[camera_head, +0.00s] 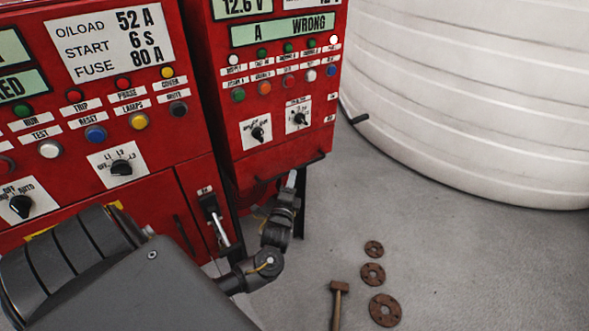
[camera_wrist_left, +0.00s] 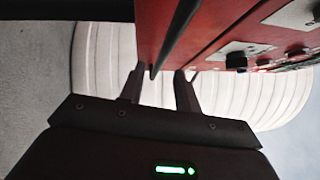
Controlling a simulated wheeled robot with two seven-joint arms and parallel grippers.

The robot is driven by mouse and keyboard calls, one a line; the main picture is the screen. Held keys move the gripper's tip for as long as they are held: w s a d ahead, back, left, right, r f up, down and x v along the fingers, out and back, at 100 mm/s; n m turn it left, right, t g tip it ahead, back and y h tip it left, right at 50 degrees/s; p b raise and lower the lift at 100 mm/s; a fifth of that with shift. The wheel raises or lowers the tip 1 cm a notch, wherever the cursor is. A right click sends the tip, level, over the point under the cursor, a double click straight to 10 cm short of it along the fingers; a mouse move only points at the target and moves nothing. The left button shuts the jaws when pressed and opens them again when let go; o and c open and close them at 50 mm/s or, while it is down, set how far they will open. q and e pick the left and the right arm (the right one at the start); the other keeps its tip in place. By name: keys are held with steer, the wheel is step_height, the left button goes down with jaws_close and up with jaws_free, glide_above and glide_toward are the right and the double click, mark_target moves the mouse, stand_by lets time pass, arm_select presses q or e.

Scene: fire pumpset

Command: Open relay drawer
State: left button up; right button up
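The right red control cabinet (camera_head: 285,165) has a thin dark bar handle (camera_head: 314,160) along its lower front edge. I cannot tell from the pictures where the relay drawer's outline runs. My left gripper (camera_head: 292,180) is just under this handle in the head view, its fingers partly hidden. In the left wrist view my left gripper (camera_wrist_left: 160,78) shows two fingers apart. The dark bar (camera_wrist_left: 172,40) runs between them, with its end near the fingertips. Whether they touch it is unclear. My right gripper is not in view.
A left red panel (camera_head: 95,110) with buttons and knobs stands close beside my left arm. A large white ribbed tank (camera_head: 470,90) is at the right. A hammer (camera_head: 338,300) and rusty flanges (camera_head: 385,309) lie on the grey floor, which is otherwise mostly clear.

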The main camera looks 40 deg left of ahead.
arm_select(q)
steer(key=shift+x, duration=2.75)
jaws_close()
